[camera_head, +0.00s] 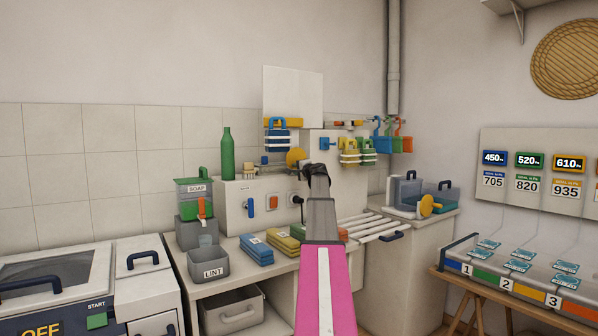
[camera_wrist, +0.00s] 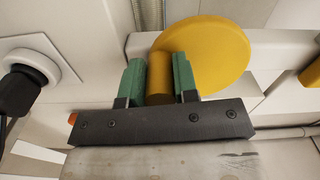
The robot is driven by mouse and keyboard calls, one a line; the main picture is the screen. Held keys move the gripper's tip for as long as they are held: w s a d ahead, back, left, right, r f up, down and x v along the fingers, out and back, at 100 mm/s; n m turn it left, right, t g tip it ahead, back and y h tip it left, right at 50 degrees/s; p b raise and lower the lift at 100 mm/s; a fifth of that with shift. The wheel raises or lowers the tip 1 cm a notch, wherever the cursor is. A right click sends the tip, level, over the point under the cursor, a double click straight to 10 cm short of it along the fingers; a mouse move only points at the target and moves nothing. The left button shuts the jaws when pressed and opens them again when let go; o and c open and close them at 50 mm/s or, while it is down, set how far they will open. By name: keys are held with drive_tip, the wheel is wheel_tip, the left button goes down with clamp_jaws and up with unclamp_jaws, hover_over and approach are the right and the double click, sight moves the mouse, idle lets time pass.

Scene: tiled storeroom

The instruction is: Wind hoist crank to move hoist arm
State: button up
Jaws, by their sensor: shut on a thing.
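The hoist crank is a yellow disc (camera_head: 296,157) with a short yellow peg handle, on the front of the white unit at the back of the counter. The disc fills the upper middle of the wrist view (camera_wrist: 220,55). My gripper (camera_wrist: 159,72) has its green fingers on either side of the peg handle (camera_wrist: 160,88), shut on it. In the head view my gripper (camera_head: 316,172) is dark and seen from behind, and its fingertips are hidden. A yellow bar (camera_head: 284,122) with a blue basket (camera_head: 278,140) hanging under it is above the crank; I cannot tell whether it is the hoist arm.
A green bottle (camera_head: 227,153) stands on the white box left of the crank. A black plug (camera_wrist: 18,92) sits close at left in the wrist view. Yellow and green baskets (camera_head: 357,152) hang at right. Blue and yellow-green packs (camera_head: 257,250) lie on the counter below.

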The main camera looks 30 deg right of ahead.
drive_tip(key=shift+s+a+r+m, duration=0.15)
drive_tip(key=shift+a+m, duration=0.35)
drive_tip(key=shift+m, duration=0.6)
drive_tip(key=shift+r, duration=0.15)
drive_tip(key=o, duration=0.9)
drive_tip(key=s, duration=1)
drive_tip(key=shift+s+d, duration=0.35)
drive_tip(key=shift+d, duration=0.05)
